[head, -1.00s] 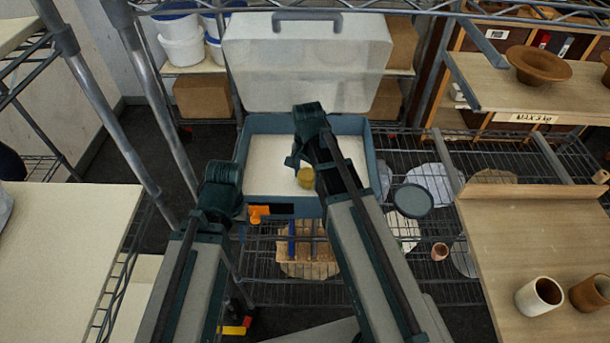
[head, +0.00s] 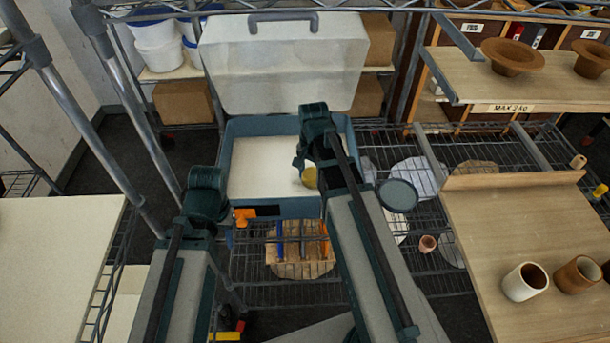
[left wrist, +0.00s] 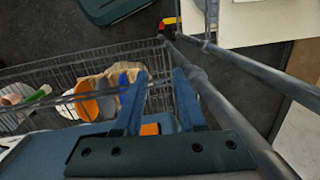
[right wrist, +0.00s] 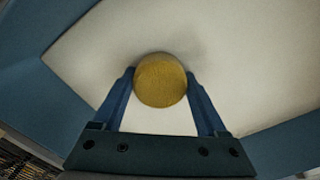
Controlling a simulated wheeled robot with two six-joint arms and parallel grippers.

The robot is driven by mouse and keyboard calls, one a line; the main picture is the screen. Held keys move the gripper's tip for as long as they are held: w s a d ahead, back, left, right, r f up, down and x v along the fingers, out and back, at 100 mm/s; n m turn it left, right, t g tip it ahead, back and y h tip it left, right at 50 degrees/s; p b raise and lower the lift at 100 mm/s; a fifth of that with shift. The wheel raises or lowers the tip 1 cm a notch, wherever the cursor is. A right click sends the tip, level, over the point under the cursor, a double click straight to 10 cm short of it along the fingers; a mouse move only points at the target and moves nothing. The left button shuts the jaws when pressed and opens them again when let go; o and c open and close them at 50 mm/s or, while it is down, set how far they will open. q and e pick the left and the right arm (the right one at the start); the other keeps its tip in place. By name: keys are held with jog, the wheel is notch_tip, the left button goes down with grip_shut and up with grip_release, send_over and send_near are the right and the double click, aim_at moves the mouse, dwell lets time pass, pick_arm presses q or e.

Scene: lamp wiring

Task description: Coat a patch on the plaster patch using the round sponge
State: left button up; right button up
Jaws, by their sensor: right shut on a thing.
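The round sponge (head: 310,177) is yellow-brown. My right gripper (right wrist: 162,92) is shut on it, one finger on each side, in the right wrist view. The sponge is over the right part of a smooth off-white surface (head: 255,170), apparently the plaster patch, inside a blue-walled box. A soft shadow lies close around the sponge, but I cannot tell whether it touches the white. No differently coated area stands out. My left gripper (left wrist: 157,85) is open and empty, its fingers apart, pointing down outside the box's front left corner.
The blue box's pale lid (head: 285,65) stands up behind it. An orange latch (head: 243,217) is on the front wall. A round grey lid (head: 398,195) lies to the right. A wooden table (head: 510,230) with cups is at right, and metal rack posts (head: 130,130) at left.

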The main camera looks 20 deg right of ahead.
jog(key=shift+s+d, duration=0.15)
jog(key=shift+d, duration=0.2)
jog(key=shift+d, duration=0.1)
jog(key=shift+s+d, duration=0.3)
jog(key=shift+d, duration=0.55)
jog(key=shift+s+d, duration=0.25)
jog(key=shift+d, duration=0.55)
jog(key=shift+d, duration=0.1)
jog(key=shift+s+d, duration=0.25)
jog(key=shift+d, duration=0.6)
jog(key=shift+s+d, duration=0.2)
jog(key=shift+d, duration=0.65)
jog(key=shift+w+d, duration=0.25)
jog(key=shift+w, duration=0.9)
